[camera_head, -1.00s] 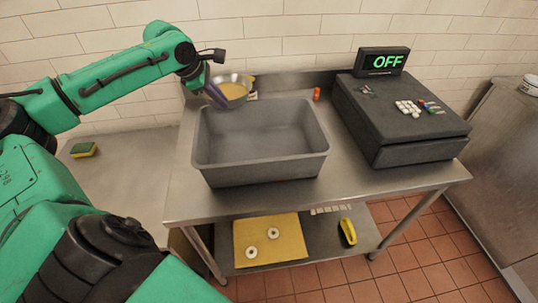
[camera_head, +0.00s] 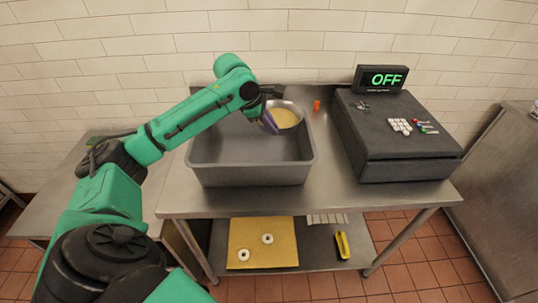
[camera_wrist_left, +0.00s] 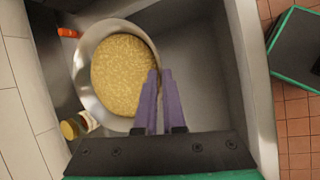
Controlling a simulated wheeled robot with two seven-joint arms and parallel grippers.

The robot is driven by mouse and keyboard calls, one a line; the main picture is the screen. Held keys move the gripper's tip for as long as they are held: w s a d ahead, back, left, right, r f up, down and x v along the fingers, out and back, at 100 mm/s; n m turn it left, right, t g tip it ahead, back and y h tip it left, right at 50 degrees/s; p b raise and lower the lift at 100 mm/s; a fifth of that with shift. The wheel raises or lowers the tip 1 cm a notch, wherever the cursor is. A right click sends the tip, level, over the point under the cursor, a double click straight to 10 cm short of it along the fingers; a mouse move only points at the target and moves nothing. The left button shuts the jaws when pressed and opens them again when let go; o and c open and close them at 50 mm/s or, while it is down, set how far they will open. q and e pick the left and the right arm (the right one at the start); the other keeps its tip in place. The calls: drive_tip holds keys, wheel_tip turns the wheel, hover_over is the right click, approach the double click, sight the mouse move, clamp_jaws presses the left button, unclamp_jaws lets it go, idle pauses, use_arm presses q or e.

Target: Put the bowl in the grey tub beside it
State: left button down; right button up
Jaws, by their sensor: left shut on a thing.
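The bowl (camera_head: 285,117) is a metal bowl with a yellowish, grainy filling. My left gripper (camera_head: 268,122) is shut on its near-left rim and holds it over the back right part of the grey tub (camera_head: 250,176). In the left wrist view the purple fingers (camera_wrist_left: 158,98) are closed at the rim of the bowl (camera_wrist_left: 82,65), with the grey tub (camera_wrist_left: 245,60) beneath and beside it. The bowl looks roughly level. I cannot tell its exact height above the tub floor. My right gripper is not in view.
A dark box with an OFF display (camera_head: 383,78) stands to the right of the tub. A small orange item (camera_head: 316,105) is at the back. A jar (camera_wrist_left: 78,125) shows beside the bowl. A yellow board (camera_head: 262,250) with two white rings lies on the lower shelf.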

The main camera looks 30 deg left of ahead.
use_arm(q)
drive_tip(key=f, duration=0.7)
drive_tip(key=f+p, duration=0.1)
drive_tip(key=f, duration=0.2)
drive_tip(key=shift+d+f, duration=0.2)
drive_tip(key=shift+d, duration=0.1)
drive_tip(key=shift+w+f, duration=0.15)
drive_tip(key=shift+f, duration=0.2)
drive_tip(key=shift+d, duration=0.1)
drive_tip(key=c, duration=1)
unclamp_jaws()
drive_tip(key=shift+f, duration=0.15)
drive_tip(key=shift+s, duration=0.2)
